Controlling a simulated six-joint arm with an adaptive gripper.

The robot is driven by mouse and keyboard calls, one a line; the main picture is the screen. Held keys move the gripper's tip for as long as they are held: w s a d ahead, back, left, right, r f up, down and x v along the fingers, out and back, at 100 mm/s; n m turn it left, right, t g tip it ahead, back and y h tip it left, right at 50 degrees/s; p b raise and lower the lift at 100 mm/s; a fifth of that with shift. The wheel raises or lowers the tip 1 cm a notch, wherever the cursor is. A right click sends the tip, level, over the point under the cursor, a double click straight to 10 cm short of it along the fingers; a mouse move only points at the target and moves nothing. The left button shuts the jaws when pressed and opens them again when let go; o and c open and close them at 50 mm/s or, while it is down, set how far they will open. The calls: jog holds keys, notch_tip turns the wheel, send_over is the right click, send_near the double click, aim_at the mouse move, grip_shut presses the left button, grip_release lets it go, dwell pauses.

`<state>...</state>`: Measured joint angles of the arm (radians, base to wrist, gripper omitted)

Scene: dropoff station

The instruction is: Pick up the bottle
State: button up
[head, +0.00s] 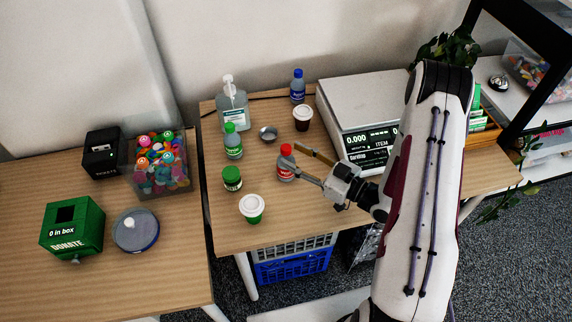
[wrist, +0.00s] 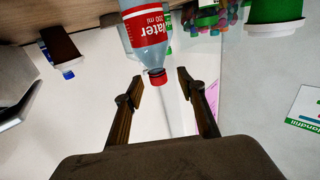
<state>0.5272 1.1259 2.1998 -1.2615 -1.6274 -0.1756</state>
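A water bottle with a red cap and red label (head: 286,167) stands upright on the right-hand table, near its front left. It also shows in the wrist view (wrist: 146,27), upside down in the picture, with its cap towards my gripper. My gripper (wrist: 160,78) is open and empty. In the wrist view its two fingers lie to either side of the red cap, apart from it. In the head view the fingertips reach the bottle's right side. A green-capped bottle (head: 233,142) and a blue-capped bottle (head: 297,86) stand further back.
A green-lidded jar (head: 232,179) and a white-lidded green cup (head: 252,208) stand close by at the front left.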

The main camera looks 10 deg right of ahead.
aim_at(286, 148)
jog(key=shift+x, duration=2)
jog(key=shift+w+d, duration=0.1)
jog(key=shift+d, duration=0.05)
jog(key=c, duration=0.9)
